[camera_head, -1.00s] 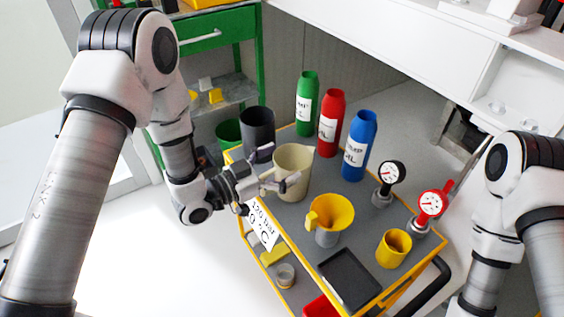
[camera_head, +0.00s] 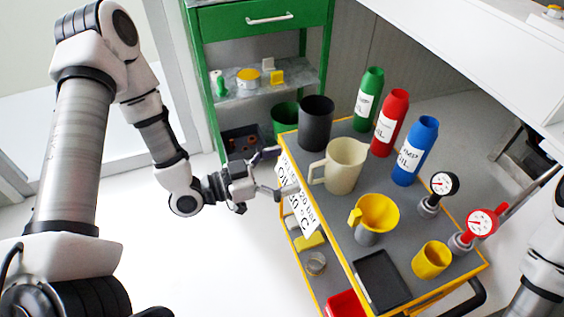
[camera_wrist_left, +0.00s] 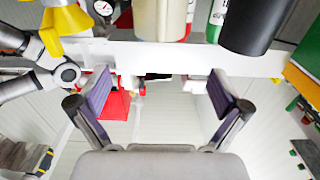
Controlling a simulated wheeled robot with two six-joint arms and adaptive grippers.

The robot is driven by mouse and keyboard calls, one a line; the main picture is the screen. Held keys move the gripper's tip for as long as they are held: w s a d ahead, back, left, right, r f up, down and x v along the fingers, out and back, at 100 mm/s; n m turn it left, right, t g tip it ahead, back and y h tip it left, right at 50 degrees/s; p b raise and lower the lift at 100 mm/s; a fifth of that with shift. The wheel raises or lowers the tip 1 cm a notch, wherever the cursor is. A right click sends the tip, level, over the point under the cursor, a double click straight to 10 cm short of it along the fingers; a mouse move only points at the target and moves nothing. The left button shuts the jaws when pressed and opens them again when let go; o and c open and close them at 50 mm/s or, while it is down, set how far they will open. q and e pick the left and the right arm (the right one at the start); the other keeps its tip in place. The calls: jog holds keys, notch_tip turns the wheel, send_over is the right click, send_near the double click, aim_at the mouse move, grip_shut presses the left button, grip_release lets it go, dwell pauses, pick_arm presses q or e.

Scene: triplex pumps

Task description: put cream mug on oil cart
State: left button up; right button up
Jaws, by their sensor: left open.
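The cream mug (camera_head: 346,166) stands upright on the grey top of the oil cart (camera_head: 330,212), near its left edge, with its handle facing left. In the left wrist view the lower part of the mug (camera_wrist_left: 160,18) shows at the top, beyond the cart's edge. My left gripper (camera_head: 284,171) is open and empty, left of the mug and apart from it, just outside the cart's edge. Its two fingers stand wide apart in the left wrist view (camera_wrist_left: 160,90). Part of my right arm shows at the right edge of the head view; its gripper is out of frame.
A dark cup (camera_head: 315,124) stands behind the mug. Green (camera_head: 368,98), red (camera_head: 389,124) and blue (camera_head: 414,152) bottles stand to its right. A yellow funnel jug (camera_head: 376,216), a yellow cup (camera_head: 432,260), a black tray (camera_head: 382,280) and two gauges share the cart top.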

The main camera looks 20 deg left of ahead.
pick_arm(q)
jog(key=s+a+f+n+g+y, duration=0.1)
jog(key=s+f+n+g+y, duration=0.25)
jog(key=f, duration=0.65)
jog(key=s+f+n+g+y, duration=0.2)
jog(key=s+f+g+y, duration=0.25)
jog(key=f, duration=0.55)
jog(key=s+a+f+n+g+y, duration=0.2)
jog(key=s+f, duration=0.1)
jog(key=s, duration=0.3)
jog(key=s+a+f+n+g+y, duration=0.2)
jog(key=s+f, duration=0.1)
jog(key=s, duration=0.4)
jog(key=shift+a+g+y, duration=0.3)
jog(key=shift+g+y, duration=0.1)
